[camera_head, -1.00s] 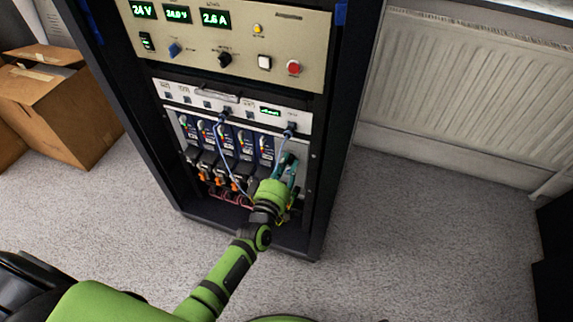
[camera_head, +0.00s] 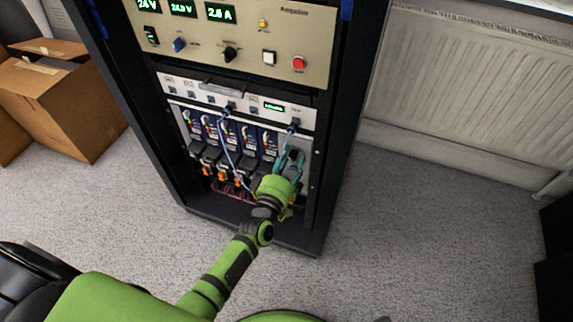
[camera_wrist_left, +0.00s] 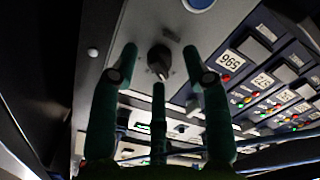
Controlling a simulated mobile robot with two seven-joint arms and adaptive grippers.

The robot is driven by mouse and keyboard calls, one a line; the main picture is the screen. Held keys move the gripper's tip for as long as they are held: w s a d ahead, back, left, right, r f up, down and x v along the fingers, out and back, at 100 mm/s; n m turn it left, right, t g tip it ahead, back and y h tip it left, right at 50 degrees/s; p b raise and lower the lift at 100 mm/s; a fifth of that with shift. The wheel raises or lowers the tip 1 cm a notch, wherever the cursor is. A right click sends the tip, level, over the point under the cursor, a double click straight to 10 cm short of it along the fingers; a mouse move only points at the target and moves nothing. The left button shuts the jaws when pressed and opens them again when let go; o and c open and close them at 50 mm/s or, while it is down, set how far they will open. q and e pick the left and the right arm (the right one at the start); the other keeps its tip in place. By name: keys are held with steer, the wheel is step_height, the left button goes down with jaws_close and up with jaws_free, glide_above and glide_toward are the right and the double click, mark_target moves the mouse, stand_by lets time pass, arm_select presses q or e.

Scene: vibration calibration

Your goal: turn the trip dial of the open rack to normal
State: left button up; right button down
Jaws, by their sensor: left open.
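The open rack (camera_head: 334,130) stands in front of me. Its lower bay has a row of dark modules (camera_head: 232,138) with a light panel on their right. My left gripper (camera_head: 290,158) is at that panel, with its teal fingers open. In the left wrist view a dark round dial (camera_wrist_left: 159,60) sits on the light panel. The fingertips of my left gripper (camera_wrist_left: 160,52) are spread on both sides of it, and a third finger is below it. I cannot tell whether they touch it. The dial's marks are too blurred to read. My right gripper is not in view.
A tan panel (camera_head: 200,62) with lit displays, knobs and a red button is above. A blue cable (camera_head: 227,150) hangs in front of the modules. Cardboard boxes (camera_head: 62,105) stand at left, a radiator (camera_head: 470,90) at right. The grey carpet (camera_head: 420,240) right of the rack is clear.

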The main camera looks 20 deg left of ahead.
arm_select(q)
steer(key=s, duration=1.2)
steer(key=shift+a, duration=0.25)
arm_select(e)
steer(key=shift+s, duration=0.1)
arm_select(q)
steer(key=shift+w, duration=0.1)
